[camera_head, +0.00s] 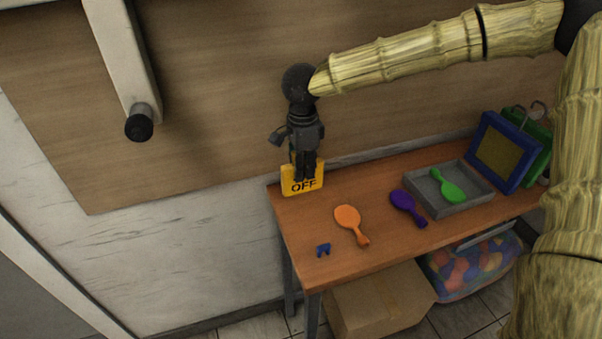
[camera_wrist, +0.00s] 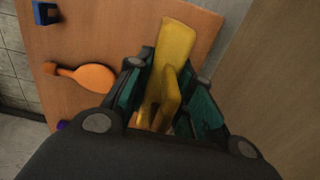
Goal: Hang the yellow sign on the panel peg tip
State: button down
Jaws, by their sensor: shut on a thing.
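My gripper (camera_head: 306,172) points down and is shut on the sign's upper part. In the wrist view the sign (camera_wrist: 175,50) sits between the dark green fingers of my gripper (camera_wrist: 165,100). I cannot tell whether the sign touches the tabletop. The panel peg, a white bar with a black round tip (camera_head: 139,125), juts out from the wooden wall panel (camera_head: 215,110), up and to the left of my gripper.
A box (camera_head: 380,300) stands below.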

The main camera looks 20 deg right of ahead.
jog(key=shift+w+a+f+p, duration=0.1)
jog(key=shift+w+f+p, duration=0.1)
jog(key=shift+f, duration=0.35)
jog(key=shift+w+a+f+p, duration=0.1)
jog(key=shift+w+f+p, duration=0.1)
jog(key=shift+f, duration=0.3)
jog(key=shift+w+p, duration=0.1)
jog(key=shift+p, duration=0.5)
jog(key=shift+f, duration=0.55)
jog(key=shift+d+f+p, duration=0.1)
jog(key=shift+p, duration=0.25)
jog(key=c, duration=1.3)
grip_release()
jog(key=shift+f, duration=0.1)
jog(key=shift+o, duration=0.2)
jog(key=shift+f+b, duration=0.25)
jog(key=shift+b, duration=0.9)
